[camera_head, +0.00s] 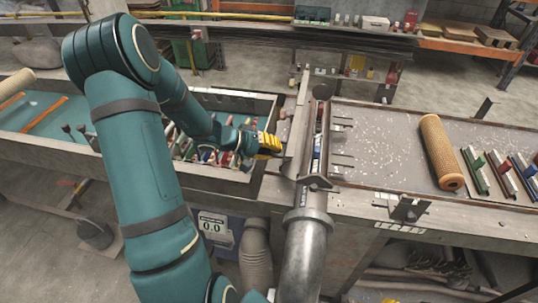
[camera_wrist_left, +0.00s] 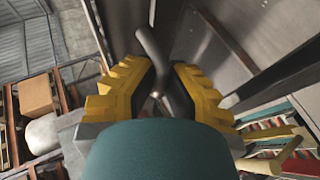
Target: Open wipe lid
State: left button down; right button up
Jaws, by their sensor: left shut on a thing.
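My left gripper (camera_head: 277,147), with yellow fingers, is beside the upright metal plate and lid-like frame (camera_head: 300,118) at the middle of the workbench. In the left wrist view its fingers (camera_wrist_left: 160,88) are closed around a dark grey bent rod (camera_wrist_left: 150,45), which looks like a handle. A flat grey metal panel (camera_wrist_left: 222,55) lies beyond the rod. I cannot tell from these views how the rod joins the lid or whether the lid is raised. My right gripper is not in view.
A tray (camera_head: 262,108) of coloured clamps lies under my left forearm. A tan mesh tube (camera_head: 437,150) lies on the right bench, with green, red and blue clamps (camera_head: 474,172) beside it. A metal pipe (camera_head: 304,245) drops from the bench front. The right bench's left part is mostly clear.

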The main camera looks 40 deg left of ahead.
pick_arm(q)
jog(key=shift+w+d+r+y, duration=0.1)
jog(key=shift+d+r+y, duration=0.1)
jog(key=shift+r+y, duration=0.1)
jog(key=shift+g, duration=0.3)
jog(key=c, duration=1)
grip_release()
jog(key=shift+f, duration=0.1)
jog(key=v, duration=1.2)
jog(key=shift+f, duration=0.1)
